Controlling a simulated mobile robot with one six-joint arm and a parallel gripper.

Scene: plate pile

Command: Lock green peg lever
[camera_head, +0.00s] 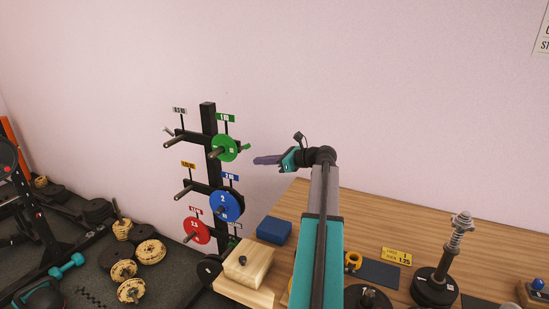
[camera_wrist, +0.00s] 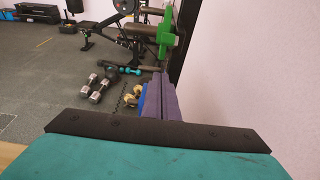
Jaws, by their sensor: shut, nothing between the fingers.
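A small green lever (camera_head: 246,147) sticks out to the right of the plate. In the wrist view the green parts (camera_wrist: 165,38) show near the top, seen almost edge-on; plate and lever are hard to tell apart there. My gripper (camera_head: 256,160) is shut and empty, its purple fingers pointing left, a little right of the lever and apart from it. The fingers (camera_wrist: 160,100) also show in the wrist view, below the green parts.
A blue plate (camera_head: 226,207) and a red plate (camera_head: 195,231) hang lower on the rack. The wooden bench (camera_head: 380,215) holds a blue block (camera_head: 274,230), a wooden box (camera_head: 247,264) and a spring post (camera_head: 452,250). Weights lie on the floor at left.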

